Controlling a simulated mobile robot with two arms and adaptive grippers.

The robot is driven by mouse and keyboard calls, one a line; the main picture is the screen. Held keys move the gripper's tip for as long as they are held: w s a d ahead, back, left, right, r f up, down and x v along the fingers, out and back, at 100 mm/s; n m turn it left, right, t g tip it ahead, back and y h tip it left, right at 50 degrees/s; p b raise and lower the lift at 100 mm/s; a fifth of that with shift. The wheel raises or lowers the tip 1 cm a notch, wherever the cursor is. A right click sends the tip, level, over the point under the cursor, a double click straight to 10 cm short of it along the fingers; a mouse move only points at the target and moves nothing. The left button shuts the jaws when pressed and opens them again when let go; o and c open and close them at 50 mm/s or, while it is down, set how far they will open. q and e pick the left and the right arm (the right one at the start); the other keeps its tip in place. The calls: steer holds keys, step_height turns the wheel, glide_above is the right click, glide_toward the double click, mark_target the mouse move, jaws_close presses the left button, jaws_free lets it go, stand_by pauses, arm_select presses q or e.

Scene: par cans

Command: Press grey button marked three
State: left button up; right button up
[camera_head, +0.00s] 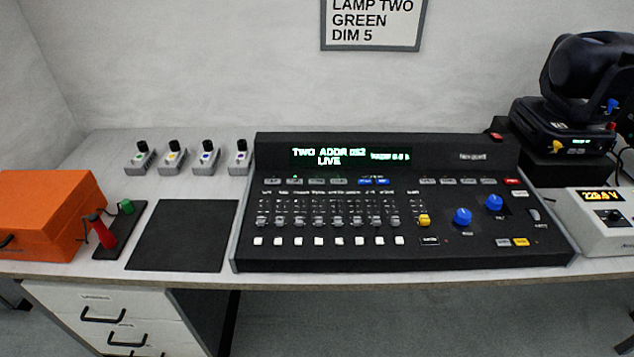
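A black lighting console (490,225) stands on the bench. Its green-lit display (345,157) reads "TWO ADDR 052 LIVE", with smaller text at the right. Below the display is a row of small grey buttons (317,181) on the left, two blue buttons (374,181), more grey buttons (457,181) on the right and a red one (514,181). The button markings are too small to read, so I cannot tell which is marked three. Neither of my grippers is in view.
White buttons (329,241), sliders and two blue knobs (462,216) sit lower on the console. An orange case (50,213), a black mat (185,235) and several small switch boxes (174,158) are left. A moving-head lamp (590,80) and a meter (605,215) are right.

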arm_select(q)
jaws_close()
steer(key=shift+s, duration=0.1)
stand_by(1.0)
